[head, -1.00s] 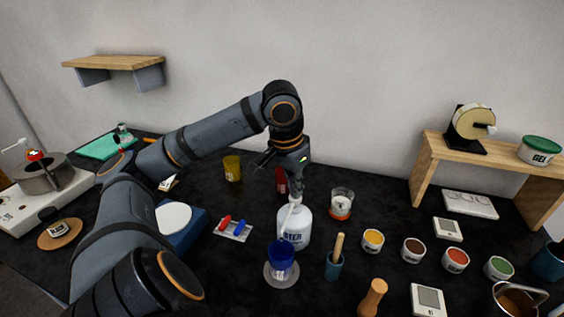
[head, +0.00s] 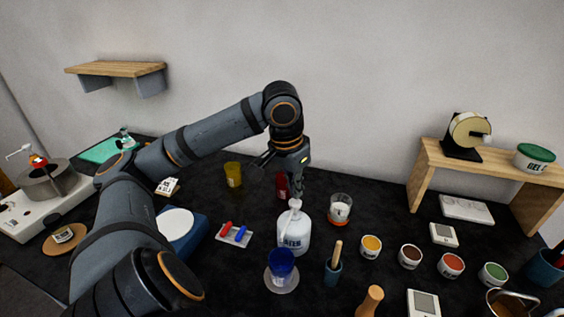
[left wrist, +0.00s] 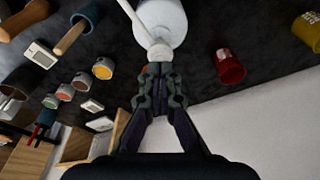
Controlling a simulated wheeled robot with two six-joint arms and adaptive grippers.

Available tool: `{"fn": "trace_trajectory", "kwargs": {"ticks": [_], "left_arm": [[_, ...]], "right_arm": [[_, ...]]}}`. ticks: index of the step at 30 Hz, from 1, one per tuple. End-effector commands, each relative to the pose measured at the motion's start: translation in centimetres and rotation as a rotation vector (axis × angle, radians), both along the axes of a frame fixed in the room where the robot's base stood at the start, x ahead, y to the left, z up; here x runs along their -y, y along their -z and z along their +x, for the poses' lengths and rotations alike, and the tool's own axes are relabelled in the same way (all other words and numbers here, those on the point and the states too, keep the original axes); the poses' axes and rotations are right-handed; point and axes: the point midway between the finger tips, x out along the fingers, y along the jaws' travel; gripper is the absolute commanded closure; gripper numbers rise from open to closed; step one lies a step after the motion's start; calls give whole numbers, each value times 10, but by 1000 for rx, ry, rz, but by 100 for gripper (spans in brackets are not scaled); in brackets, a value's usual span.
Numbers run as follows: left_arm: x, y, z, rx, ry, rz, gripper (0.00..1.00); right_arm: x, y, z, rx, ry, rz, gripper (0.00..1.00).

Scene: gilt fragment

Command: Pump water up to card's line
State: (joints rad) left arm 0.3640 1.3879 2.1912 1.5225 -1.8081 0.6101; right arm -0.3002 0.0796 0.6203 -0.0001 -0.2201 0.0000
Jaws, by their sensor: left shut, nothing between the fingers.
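A white pump bottle (head: 293,237) with a partly readable water label stands upright on the dark table. Its white pump head (head: 295,205) is at the top. A blue cup (head: 281,262) stands on a round grey disc (head: 281,284) in front of the bottle. My left gripper (head: 297,194) is shut and empty, pointing down just over the pump head. In the left wrist view its fingertips (left wrist: 160,68) are close to the pump head (left wrist: 160,50); contact cannot be told. A small printed card (head: 167,186) lies at the back left. My right gripper is not in view.
A glass (head: 340,209) stands right of the bottle, a red container (head: 282,185) behind it, and a pot with a wooden handle (head: 333,268) in front right. Several paint tubs (head: 371,245) line the right. A wooden shelf (head: 490,165) stands at back right.

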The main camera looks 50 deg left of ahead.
Motion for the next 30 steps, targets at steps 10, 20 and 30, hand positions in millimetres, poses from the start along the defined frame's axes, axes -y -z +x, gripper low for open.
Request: {"fn": "trace_trajectory", "kwargs": {"ticks": [10, 20, 30], "left_arm": [[0, 1, 0, 1, 0, 1, 100], [0, 7, 0, 1, 0, 1, 100], [0, 19, 0, 0, 0, 1, 100]], "right_arm": [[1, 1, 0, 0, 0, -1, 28], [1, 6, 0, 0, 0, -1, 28], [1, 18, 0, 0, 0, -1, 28]]}}
